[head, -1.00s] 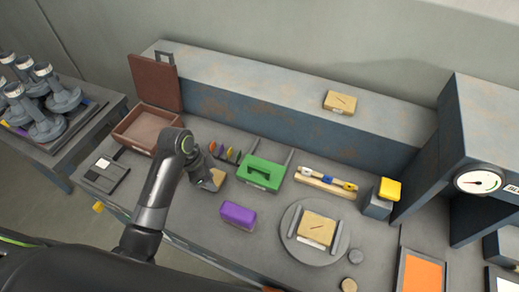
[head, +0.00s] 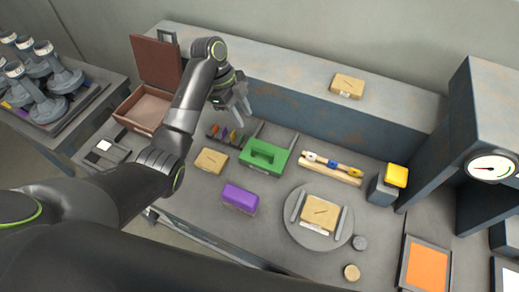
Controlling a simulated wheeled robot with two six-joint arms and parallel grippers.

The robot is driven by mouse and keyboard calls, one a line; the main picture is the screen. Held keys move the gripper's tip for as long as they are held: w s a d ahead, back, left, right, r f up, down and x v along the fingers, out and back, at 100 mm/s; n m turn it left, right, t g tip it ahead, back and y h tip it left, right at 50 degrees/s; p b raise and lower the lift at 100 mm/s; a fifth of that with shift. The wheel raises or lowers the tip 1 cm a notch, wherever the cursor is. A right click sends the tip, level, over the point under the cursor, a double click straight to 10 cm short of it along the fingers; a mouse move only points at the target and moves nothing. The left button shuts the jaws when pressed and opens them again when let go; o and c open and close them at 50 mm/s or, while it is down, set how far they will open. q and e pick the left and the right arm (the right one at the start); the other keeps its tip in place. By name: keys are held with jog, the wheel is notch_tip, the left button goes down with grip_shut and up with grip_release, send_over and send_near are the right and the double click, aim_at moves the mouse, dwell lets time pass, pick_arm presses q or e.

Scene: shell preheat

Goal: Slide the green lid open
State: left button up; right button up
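The green lid (head: 264,157) has a raised green handle on top and sits on the bench between two dark rails that run toward the back wall. My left gripper (head: 240,109) is in the air behind and to the left of the lid, over the small coloured pieces, and does not touch the lid. Its fingers look spread, with nothing between them. What lies under the lid is hidden. My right gripper is not in view.

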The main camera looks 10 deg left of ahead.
pick_arm(q)
jog(key=b, duration=0.8)
send_near(262, 151)
jog(key=x, duration=0.4)
jog(key=shift+f, duration=0.3)
jog(key=x, duration=0.2)
jog(key=shift+d+f, duration=0.2)
jog(key=shift+d, duration=0.05)
jog(key=shift+s+d+f, duration=0.1)
jog(key=shift+f, duration=0.25)
jog(key=shift+c, duration=0.2)
grip_shut()
